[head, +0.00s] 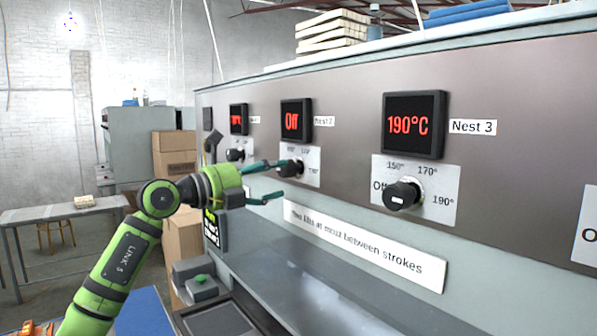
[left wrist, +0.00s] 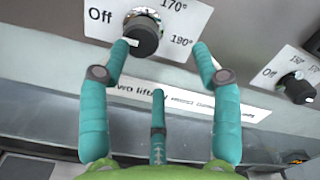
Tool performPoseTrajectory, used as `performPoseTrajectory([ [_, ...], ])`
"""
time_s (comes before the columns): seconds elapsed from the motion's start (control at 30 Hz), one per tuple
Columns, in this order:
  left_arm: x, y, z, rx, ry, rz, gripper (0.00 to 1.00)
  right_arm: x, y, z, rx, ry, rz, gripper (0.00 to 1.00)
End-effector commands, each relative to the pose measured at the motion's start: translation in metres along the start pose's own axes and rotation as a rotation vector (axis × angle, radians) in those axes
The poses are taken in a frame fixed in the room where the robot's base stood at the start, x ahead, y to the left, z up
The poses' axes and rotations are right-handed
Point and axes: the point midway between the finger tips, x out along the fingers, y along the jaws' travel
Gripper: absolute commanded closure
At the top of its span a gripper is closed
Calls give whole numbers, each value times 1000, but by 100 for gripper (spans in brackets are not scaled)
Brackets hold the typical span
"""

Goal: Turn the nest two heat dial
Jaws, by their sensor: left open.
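The nest two heat dial (head: 291,168) is a black knob on a pale plate, below a display (head: 296,121) reading Off in red. In the left wrist view the near dial (left wrist: 143,34) has a white mark on its left side, towards the Off label. My left gripper (head: 276,181) is open in front of this dial, its teal fingers spread. In the left wrist view the gripper (left wrist: 160,52) has its left fingertip by the dial, overlapping its edge; I cannot tell whether they touch. The right finger is well clear of it. My right gripper is not in view.
The nest three dial (head: 402,196) stands to the right under a display (head: 414,124) reading 190°C. The nest one dial (head: 236,155) is to the left. A sign (head: 362,250) about strokes is below.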

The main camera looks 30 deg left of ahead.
Motion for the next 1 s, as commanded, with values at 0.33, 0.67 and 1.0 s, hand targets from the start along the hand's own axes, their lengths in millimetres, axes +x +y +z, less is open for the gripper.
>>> performPoseTrajectory([
  [0.33, 17, 7, 22, 22, -2, 80, 36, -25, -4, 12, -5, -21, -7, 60],
  [0.67, 55, 13, 20, 27, -2, 80, 36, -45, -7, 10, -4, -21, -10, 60],
  [1.0, 57, 14, 18, 28, -3, 79, 52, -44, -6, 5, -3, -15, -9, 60],
])
